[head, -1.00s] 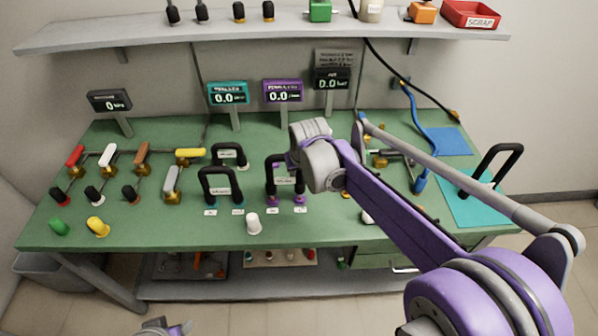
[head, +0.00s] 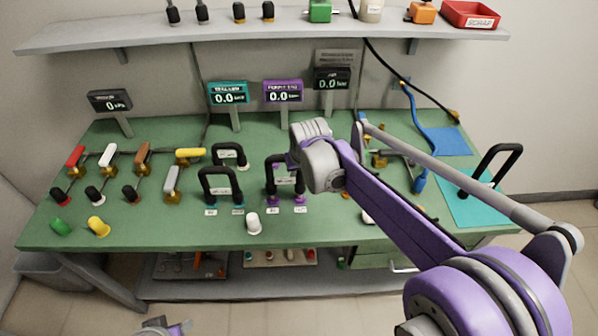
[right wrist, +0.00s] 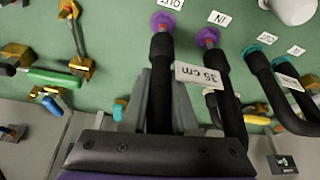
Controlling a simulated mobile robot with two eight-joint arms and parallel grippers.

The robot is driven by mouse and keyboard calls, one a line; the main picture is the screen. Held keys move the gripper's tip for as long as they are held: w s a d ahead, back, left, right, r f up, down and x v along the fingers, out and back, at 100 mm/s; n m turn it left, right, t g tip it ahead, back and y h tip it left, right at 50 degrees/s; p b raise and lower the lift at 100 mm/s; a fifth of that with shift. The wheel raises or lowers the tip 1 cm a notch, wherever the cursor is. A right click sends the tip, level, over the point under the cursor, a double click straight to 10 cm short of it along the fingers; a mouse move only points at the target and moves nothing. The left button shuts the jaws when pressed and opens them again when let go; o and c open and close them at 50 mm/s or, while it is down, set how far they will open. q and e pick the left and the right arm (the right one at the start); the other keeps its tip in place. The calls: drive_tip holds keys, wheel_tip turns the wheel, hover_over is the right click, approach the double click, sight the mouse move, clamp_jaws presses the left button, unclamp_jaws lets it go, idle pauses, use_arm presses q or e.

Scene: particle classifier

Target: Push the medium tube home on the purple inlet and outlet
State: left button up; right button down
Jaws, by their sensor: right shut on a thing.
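The medium tube is a black hose bent in an arch with a white "35 cm" tag; it stands over the purple fittings in the head view (head: 270,176) and shows in the right wrist view (right wrist: 232,115). My left gripper (head: 163,330) shows only partly at the bottom edge of the head view, away from the tube.
Black hoses on teal fittings (head: 219,186) stand just left of the tube. A white cap-like part (head: 253,224) lies in front. Valves with coloured handles (head: 172,180) fill the left side. A teal mat (head: 455,212) with a black hose lies at right.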

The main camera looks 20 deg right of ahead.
drive_tip(key=shift+f+b, duration=1.15)
drive_tip(key=shift+f, duration=0.65)
drive_tip(key=c, duration=0.6)
unclamp_jaws()
drive_tip(key=shift+r, duration=0.1)
drive_tip(key=p+v, duration=0.1)
drive_tip(key=v, duration=0.9)
drive_tip(key=shift+s+r, duration=0.2)
drive_tip(key=shift+r, duration=0.15)
drive_tip(key=s+f+p, duration=0.2)
drive_tip(key=s+p, duration=0.1)
drive_tip(key=s, duration=0.8)
drive_tip(key=s+f+n+p, duration=0.1)
drive_tip(key=s+f+p, duration=0.2)
drive_tip(key=s, duration=0.8)
drive_tip(key=shift+s+a+t, duration=0.35)
drive_tip(key=shift+t, duration=0.05)
